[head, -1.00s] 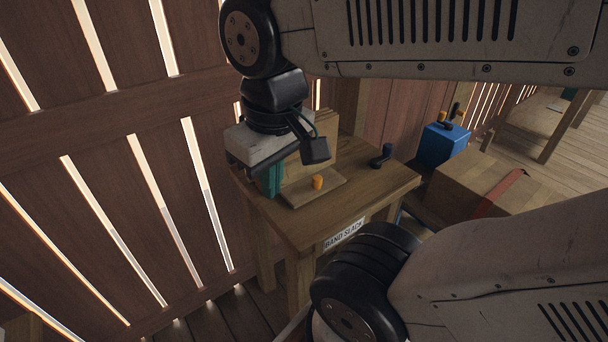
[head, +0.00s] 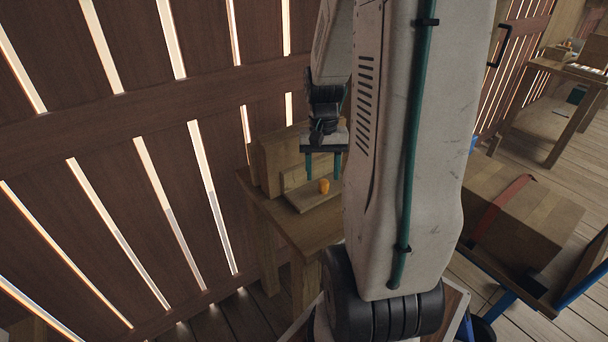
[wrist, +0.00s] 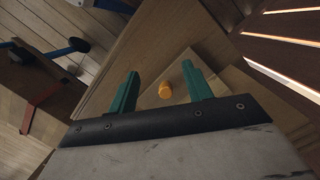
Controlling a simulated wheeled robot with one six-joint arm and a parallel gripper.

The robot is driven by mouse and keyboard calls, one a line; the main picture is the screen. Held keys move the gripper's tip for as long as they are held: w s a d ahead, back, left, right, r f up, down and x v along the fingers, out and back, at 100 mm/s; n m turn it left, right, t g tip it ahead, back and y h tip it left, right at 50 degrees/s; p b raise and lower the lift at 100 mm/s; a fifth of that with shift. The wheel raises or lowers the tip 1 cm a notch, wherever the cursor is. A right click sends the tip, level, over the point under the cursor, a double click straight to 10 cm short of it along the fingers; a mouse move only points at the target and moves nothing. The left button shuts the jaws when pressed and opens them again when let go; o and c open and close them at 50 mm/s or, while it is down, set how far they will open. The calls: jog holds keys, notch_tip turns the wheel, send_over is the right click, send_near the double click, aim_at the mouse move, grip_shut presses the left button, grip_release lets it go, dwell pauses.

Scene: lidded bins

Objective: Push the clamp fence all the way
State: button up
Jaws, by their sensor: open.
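A small wooden table (head: 300,232) stands by the slatted wall. On it is a wooden fixture with a flat plate (head: 306,201) and an upright board (head: 293,178) behind it, which looks like the clamp fence. An orange peg (head: 324,186) stands on the plate; the wrist view shows the peg too (wrist: 165,90). My gripper (head: 323,172) has teal fingers spread apart, with nothing between them. In the head view it hangs over the fixture, near the peg. In the wrist view the peg appears between the fingers; contact cannot be told. My arm hides the table's right side.
A taller wooden block (head: 268,160) stands behind the fixture. The slatted wall (head: 150,110) runs close along the left. A cardboard box (head: 530,215) with a red strap sits on a blue-framed cart at right. Another table (head: 560,85) stands far right.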

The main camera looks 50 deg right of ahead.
jog(key=m, duration=0.1)
send_over(324, 182)
jog(key=s+a, duration=0.1)
jog(key=s, duration=0.1)
notch_tip(324, 182, down, 4)
jog(key=shift+w+d+r+m+t+h, duration=0.15)
jog(key=shift+w+d+m+t+h, duration=0.05)
jog(key=shift+w+d+t+h, duration=0.2)
jog(key=shift+w+d+r+m+t+h, duration=0.2)
jog(key=shift+w+t, duration=0.1)
jog(key=shift+w, duration=0.2)
jog(key=shift+d+f, duration=0.1)
jog(key=shift+f, duration=0.05)
notch_tip(324, 182, down, 7)
jog(key=shift+w+f, duration=0.1)
jog(key=shift+f, duration=0.1)
